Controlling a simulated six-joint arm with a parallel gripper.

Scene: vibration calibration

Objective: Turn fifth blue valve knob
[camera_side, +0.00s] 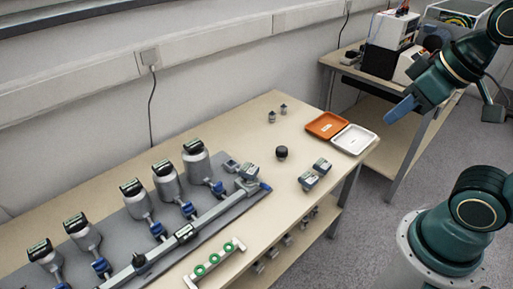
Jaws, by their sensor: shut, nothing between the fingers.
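Several blue valve knobs sit in a row along the grey manifold, each below a silver cylinder with a black top. The knob nearest the far end (218,187) is fifth from the left; others follow toward the near left (187,209), (158,230), (101,266), down to the one at the bottom edge (63,286). The frame does not show from which end they are counted. My gripper (398,110) is shut and empty, with blue fingers pointing down-left. It hangs beyond the table's right end, well away from all the knobs.
An orange tray (326,125) and a white tray (354,139) lie at the table's far right. A black knob (281,153) and small metal blocks (308,180) stand between them and the manifold. A green-ringed rack (215,259) lies in front. A second bench (345,60) holds instruments behind.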

